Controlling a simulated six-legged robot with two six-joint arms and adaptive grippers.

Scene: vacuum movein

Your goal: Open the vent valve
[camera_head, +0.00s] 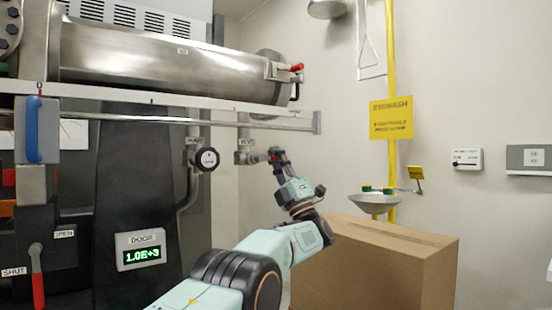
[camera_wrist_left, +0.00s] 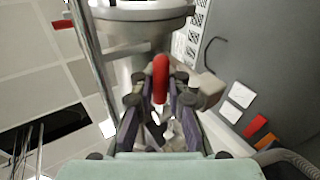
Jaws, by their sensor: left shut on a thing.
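In the left wrist view the red handle (camera_wrist_left: 160,78) stands between the fingers of my left gripper (camera_wrist_left: 158,100). The fingers are shut on it and hide its lower part. My right gripper is not in view.
A steel cylinder (camera_head: 165,58) and a rail (camera_head: 190,119) run above the gripper. A cardboard box (camera_head: 380,262) stands below and right, in front of an eyewash basin (camera_head: 376,202). A display (camera_head: 142,251) reads 1.0E+3.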

